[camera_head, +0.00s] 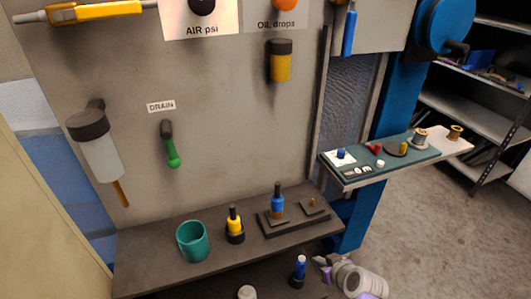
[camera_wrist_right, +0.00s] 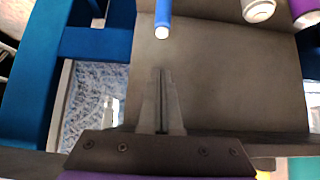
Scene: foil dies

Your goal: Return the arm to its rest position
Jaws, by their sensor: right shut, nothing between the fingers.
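My right gripper (camera_head: 319,262) is at the lower right of the head view, by the front right end of the dark shelf. In the right wrist view its two fingers (camera_wrist_right: 162,75) are together, with nothing between them. It is apart from the blue and black tool (camera_head: 277,202) on the dark block (camera_head: 295,222). My left gripper is not in view.
A teal cup (camera_head: 193,241) and a yellow tool (camera_head: 235,224) stand on the dark shelf (camera_head: 150,262). A blue-topped piece (camera_head: 299,268) is close left of my right gripper. A side tray (camera_head: 352,176) with small parts juts out at right.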

